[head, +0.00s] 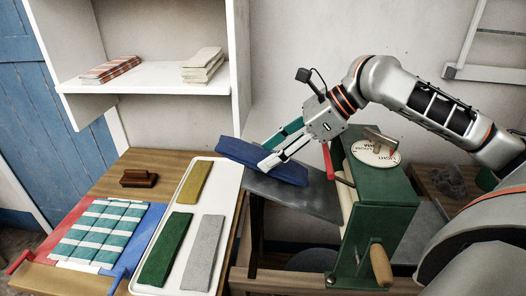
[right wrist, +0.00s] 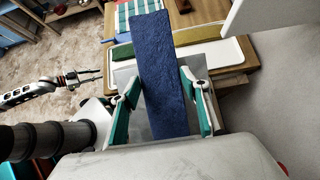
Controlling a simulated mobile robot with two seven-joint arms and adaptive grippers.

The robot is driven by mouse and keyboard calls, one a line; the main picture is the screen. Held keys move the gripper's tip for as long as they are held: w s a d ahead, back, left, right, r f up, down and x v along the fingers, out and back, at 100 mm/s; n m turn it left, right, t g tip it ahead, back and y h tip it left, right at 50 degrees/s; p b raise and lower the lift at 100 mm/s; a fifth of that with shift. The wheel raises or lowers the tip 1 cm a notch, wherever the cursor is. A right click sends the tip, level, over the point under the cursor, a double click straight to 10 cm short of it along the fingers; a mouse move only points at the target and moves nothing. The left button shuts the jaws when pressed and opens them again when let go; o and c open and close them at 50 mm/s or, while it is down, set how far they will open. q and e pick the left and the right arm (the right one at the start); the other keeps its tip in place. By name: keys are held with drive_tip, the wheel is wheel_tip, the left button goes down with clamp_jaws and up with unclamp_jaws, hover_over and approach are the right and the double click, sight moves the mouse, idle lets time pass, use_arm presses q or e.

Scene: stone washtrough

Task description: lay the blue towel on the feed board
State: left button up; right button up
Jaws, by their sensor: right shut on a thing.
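The blue towel (head: 262,163) is a folded, long flat strip. My right gripper (head: 268,160) is shut on it, with a finger at each long side; the towel also shows between the fingers in the right wrist view (right wrist: 160,60). The towel is over the left and back part of the grey feed board (head: 305,196), which juts left from the green wringer (head: 385,225). I cannot tell whether towel and board touch. My left gripper (right wrist: 88,76) shows only in the right wrist view, empty with fingers apart, away from the towel.
A white tray (head: 231,180) left of the board holds yellow (head: 194,182), green (head: 166,248) and grey (head: 203,252) towels. A shelf (head: 150,78) with folded cloths stands behind. The wringer has a crank handle (head: 381,265).

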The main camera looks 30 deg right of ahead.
drive_tip(key=shift+s+d+f, duration=0.1)
drive_tip(key=shift+s+d, duration=0.05)
drive_tip(key=o, duration=1.5)
drive_tip(key=shift+f, duration=0.1)
drive_tip(key=shift+v, duration=6.05)
